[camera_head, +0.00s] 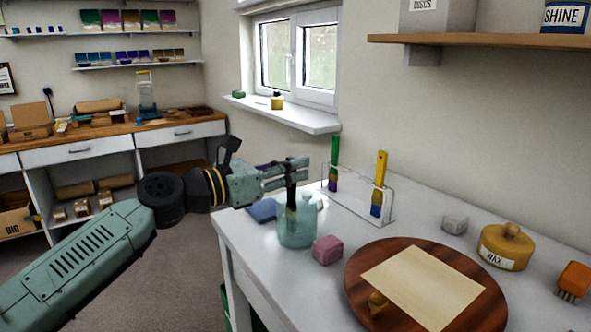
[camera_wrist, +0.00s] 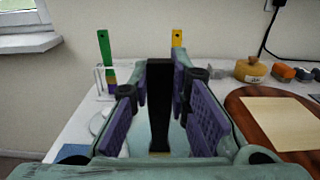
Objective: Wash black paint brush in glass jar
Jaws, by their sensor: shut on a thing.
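My gripper (camera_head: 293,170) is shut on the black paint brush (camera_head: 291,192) and holds it upright, with the brush's lower end down in the glass jar (camera_head: 297,230). In the wrist view the black brush (camera_wrist: 160,95) stands between the purple finger pads of my gripper (camera_wrist: 162,112). The jar is bluish and see-through, and stands near the left edge of the white table. The bristles are hard to make out inside the jar, and I cannot tell whether they touch its bottom.
A clear rack (camera_head: 360,208) holds a green brush (camera_head: 334,160) and a yellow brush (camera_head: 380,180) behind the jar. A pink block (camera_head: 327,250), a blue cloth (camera_head: 262,211) and a round wooden board (camera_head: 365,300) are close by. A wax tin (camera_head: 505,248) stands farther right.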

